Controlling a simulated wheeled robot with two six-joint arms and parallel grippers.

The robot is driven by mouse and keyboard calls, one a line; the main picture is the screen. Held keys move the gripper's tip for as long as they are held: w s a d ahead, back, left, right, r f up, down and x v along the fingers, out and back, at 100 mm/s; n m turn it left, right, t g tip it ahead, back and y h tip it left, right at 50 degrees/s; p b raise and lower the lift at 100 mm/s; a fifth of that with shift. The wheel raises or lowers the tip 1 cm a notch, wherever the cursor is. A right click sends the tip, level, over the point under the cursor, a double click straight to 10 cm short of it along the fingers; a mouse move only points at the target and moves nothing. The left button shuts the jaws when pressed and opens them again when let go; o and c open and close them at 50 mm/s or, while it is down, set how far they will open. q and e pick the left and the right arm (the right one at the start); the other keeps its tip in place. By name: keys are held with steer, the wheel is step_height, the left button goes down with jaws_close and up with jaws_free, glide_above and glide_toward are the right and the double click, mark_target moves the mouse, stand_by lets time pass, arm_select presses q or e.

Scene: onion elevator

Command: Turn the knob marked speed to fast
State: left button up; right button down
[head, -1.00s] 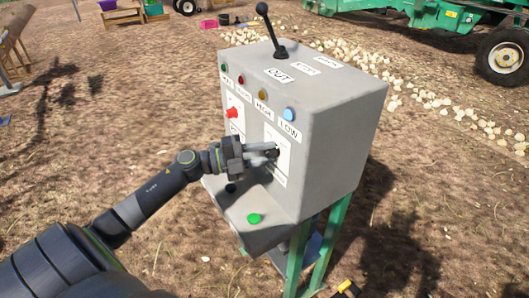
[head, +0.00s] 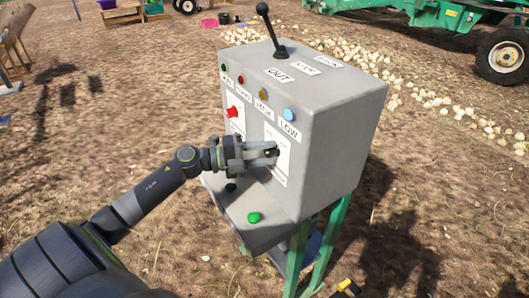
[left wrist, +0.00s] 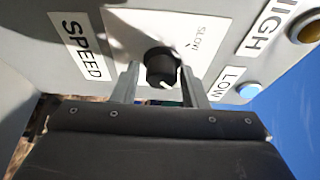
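The black speed knob (left wrist: 161,66) sits on a white plate on the grey control box, beside the label SPEED (left wrist: 82,46) and the word SLOW (left wrist: 196,35). A white mark shows on the knob's edge, toward the gripper. My left gripper (left wrist: 160,84) is open, with one finger on each side of the knob and a small gap visible on both sides. In the head view my left gripper (head: 276,153) reaches the front panel of the control box (head: 345,130) from the left, and its fingers partly hide the knob. My right gripper is not in view.
A red button (head: 232,111) is on the panel left of the knob, and a green button (head: 254,218) is on the lower ledge. A blue button (head: 289,114) is above the knob. A black lever (head: 270,30) stands on top.

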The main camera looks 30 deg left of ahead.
arm_select(q)
steer(key=shift+o, duration=0.9)
steer(key=shift+a, duration=0.1)
steer(key=shift+s+a, duration=0.2)
steer(key=shift+s, duration=0.05)
steer(key=v, duration=1.6)
steer(key=shift+s+a, duration=0.25)
steer(key=shift+f, duration=0.15)
